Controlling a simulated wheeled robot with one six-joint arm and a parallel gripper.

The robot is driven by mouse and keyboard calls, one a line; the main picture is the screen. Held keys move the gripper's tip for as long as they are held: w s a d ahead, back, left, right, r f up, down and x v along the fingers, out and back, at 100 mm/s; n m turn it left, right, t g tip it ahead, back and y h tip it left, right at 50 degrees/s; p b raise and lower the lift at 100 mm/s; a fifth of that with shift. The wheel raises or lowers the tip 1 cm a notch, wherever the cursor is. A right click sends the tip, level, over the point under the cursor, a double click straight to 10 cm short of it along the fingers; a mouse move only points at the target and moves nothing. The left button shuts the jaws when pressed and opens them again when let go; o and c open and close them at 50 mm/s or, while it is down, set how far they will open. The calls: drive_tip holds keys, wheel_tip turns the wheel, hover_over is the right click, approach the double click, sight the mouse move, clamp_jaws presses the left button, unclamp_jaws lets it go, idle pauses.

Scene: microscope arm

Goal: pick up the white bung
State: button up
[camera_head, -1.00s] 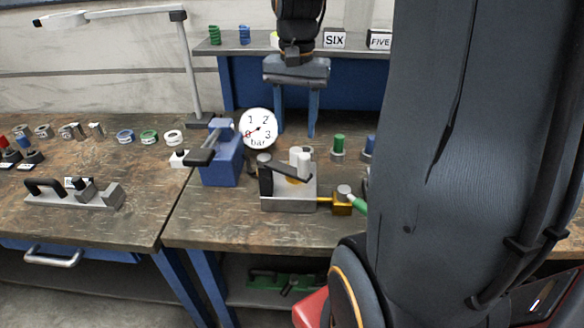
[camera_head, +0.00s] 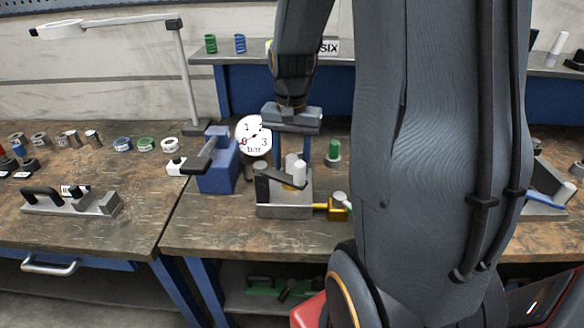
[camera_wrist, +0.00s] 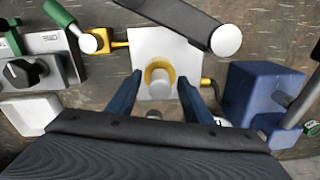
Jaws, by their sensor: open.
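The white bung (camera_head: 299,174) stands upright at a yellow ring on a metal block fixture (camera_head: 284,211) near the bench's front. In the wrist view the bung (camera_wrist: 160,80) sits inside the yellow ring, between my fingers. My gripper (camera_head: 291,160) is open, pointing down, with its two blue fingers left and right of the bung's top in the picture. The wrist view also shows my gripper (camera_wrist: 159,78) with a gap on both sides of the bung. How far the fingertips reach down beside it is hard to tell.
A dark lever (camera_wrist: 175,15) crosses the fixture close to the bung. A blue vise (camera_head: 217,168) stands to the left, and a pressure gauge (camera_head: 252,135) stands behind. A yellow fitting (camera_head: 336,209) sticks out at right. A green-topped part (camera_head: 334,150) stands behind right.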

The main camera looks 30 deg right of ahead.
clamp_jaws()
